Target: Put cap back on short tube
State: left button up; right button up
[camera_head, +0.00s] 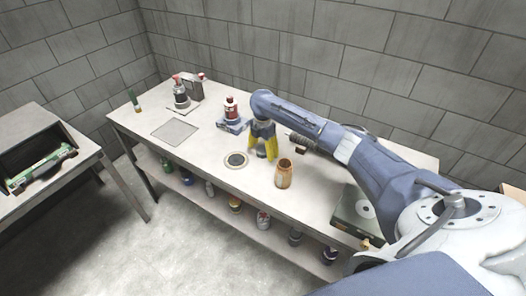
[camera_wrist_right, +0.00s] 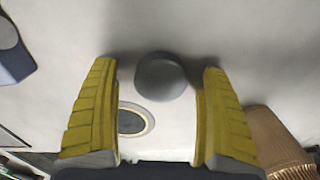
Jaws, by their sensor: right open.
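The short tube (camera_head: 283,175) is brown and stands upright on the table with a dark open top. Its ribbed side shows at the lower right of the right wrist view (camera_wrist_right: 278,142). A dark grey round piece, which looks like the cap (camera_wrist_right: 160,82), lies between and beyond my right fingers in the right wrist view. In the head view it is hidden, probably behind the gripper. My right gripper (camera_head: 262,156) points down over the table, just left of and behind the tube. Its yellow fingers are open, with no contact on the cap visible. My left gripper is not in view.
A pale ring with a dark centre (camera_head: 236,160) lies flat left of the gripper. A red-and-white bottle (camera_head: 231,107) stands on a blue base behind it. A flat grey plate (camera_head: 175,131) lies farther left. A box with a disc (camera_head: 358,212) is at right. The front table edge is clear.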

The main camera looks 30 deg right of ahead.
aim_at(263, 149)
jog(key=c, duration=1.1)
jog(key=shift+o, duration=0.2)
jog(key=shift+r, duration=0.15)
notch_tip(263, 149, up, 20)
